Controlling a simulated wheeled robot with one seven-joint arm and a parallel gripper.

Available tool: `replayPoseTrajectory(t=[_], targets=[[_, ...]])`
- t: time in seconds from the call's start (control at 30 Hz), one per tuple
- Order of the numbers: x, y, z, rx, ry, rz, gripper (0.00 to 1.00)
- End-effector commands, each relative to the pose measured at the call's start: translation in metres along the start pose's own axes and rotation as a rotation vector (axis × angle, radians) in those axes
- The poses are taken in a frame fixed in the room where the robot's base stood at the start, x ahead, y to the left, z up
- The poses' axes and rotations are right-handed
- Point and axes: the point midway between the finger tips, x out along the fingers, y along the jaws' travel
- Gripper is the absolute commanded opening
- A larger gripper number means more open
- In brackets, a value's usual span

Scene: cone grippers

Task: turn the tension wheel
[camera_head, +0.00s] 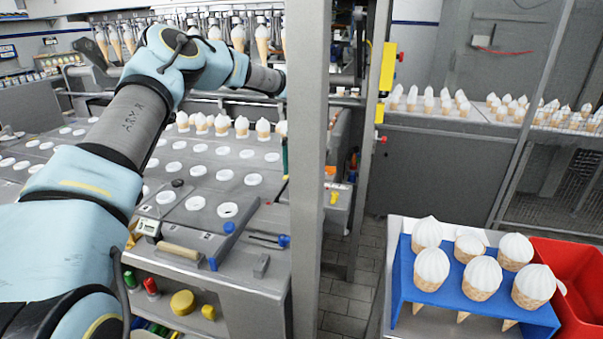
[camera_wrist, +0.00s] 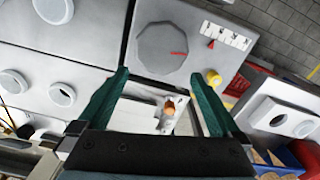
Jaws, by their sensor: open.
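A grey faceted wheel (camera_wrist: 160,48) with a short red mark shows in the wrist view, lying flat on a grey panel. It appears to be the tension wheel. A red triangle and a white scale sit to its right. My gripper (camera_wrist: 160,71) has two green fingers spread apart, with nothing held between them. In the picture, the fingertips flank the wheel's near edge; I cannot tell their height above it. In the head view, the upright post hides most of my gripper, with a sliver of green showing at its left edge. I cannot make out the wheel there.
A yellow knob (camera_wrist: 213,77) sits right of the wheel. The grey post (camera_head: 309,170) stands close beside my arm. A conveyor of round-holed plates (camera_head: 205,172) lies left. A blue rack (camera_head: 465,294) of filled cones and a red bin (camera_head: 575,285) stand right.

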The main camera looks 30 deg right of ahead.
Motion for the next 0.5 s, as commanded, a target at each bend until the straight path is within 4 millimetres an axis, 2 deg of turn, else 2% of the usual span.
replayPoseTrajectory(t=[0.2, 0.5], targets=[[0.027, 0.0, -0.001, -0.001, 0.002, -0.001, 1.0], [0.036, 0.0, 0.0, -0.001, 0.0, 0.0, 1.0]])
